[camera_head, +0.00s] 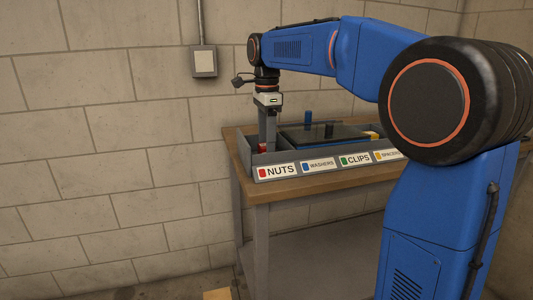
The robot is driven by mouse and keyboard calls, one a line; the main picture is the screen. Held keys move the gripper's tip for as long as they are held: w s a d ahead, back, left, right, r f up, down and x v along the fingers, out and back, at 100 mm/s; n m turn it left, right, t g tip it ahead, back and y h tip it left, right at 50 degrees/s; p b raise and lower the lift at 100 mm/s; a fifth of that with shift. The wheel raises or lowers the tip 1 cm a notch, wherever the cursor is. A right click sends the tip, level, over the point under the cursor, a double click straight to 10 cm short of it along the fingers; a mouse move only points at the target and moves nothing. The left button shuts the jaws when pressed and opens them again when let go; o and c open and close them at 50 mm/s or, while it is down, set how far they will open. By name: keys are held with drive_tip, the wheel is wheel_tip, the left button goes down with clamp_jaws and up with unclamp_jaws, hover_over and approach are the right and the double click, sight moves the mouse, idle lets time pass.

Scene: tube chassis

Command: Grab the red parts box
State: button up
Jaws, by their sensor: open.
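The red parts box (262,148) shows as a small red patch low in the left compartment of a grey bin tray (245,153), behind the label NUTS. My gripper (267,146) points straight down into that compartment, right at the box. Its fingers hide most of the box. The jaws are open, and I cannot tell whether they are around the box or touching it.
The tray stands on a wooden-topped workbench (262,191) and carries labels for nuts, washers, clips and spacers. A dark panel (315,134) with a blue peg (308,117) sits beside my gripper. A block wall with a switch box (204,61) is behind.

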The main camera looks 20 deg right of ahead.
drive_tip(key=shift+f, duration=1.25)
drive_tip(key=c, duration=1.2)
